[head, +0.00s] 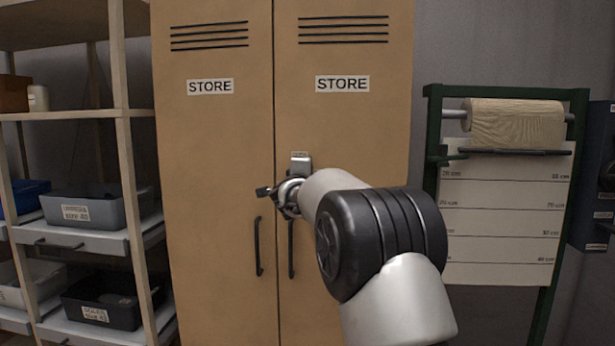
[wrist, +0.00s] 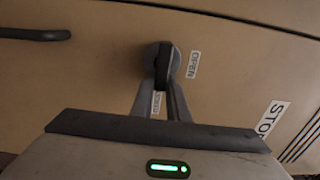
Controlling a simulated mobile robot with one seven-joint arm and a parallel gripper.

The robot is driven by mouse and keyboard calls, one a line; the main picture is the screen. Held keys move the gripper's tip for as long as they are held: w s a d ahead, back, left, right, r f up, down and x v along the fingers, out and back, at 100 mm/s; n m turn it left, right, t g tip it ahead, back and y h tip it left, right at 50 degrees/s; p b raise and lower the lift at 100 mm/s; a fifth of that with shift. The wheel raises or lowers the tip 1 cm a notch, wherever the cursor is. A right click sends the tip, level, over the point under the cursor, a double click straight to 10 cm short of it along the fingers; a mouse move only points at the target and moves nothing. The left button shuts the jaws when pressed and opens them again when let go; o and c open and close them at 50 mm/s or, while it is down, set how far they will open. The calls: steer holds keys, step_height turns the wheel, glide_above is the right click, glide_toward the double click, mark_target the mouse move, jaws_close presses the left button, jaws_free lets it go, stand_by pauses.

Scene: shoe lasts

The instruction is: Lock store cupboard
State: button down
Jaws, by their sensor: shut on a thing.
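The store cupboard (head: 215,140) is tan with two closed doors, each with a STORE label. In the wrist view, a round grey lock base carries a black turn knob (wrist: 163,66) on the door face. The knob's bar runs up and down in that picture. An OPEN label (wrist: 193,65) sits right of the knob, and a second label (wrist: 157,103), partly hidden, sits below it. My gripper (wrist: 163,88) is shut on the knob, its fingers reaching from below. In the head view my gripper (head: 284,194) is at the door seam, largely hiding the lock.
Two dark door handles hang below the lock, the left one (head: 258,246) clear and the other (head: 291,248) close under my gripper. A shelf rack with bins (head: 85,208) stands left. A green stand with a paper roll (head: 515,124) stands right of the cupboard.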

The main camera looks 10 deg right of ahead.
steer(key=c, duration=1.7)
jaws_free()
steer(key=v, duration=1.7)
steer(key=shift+s, duration=0.2)
steer(key=shift+a, duration=0.1)
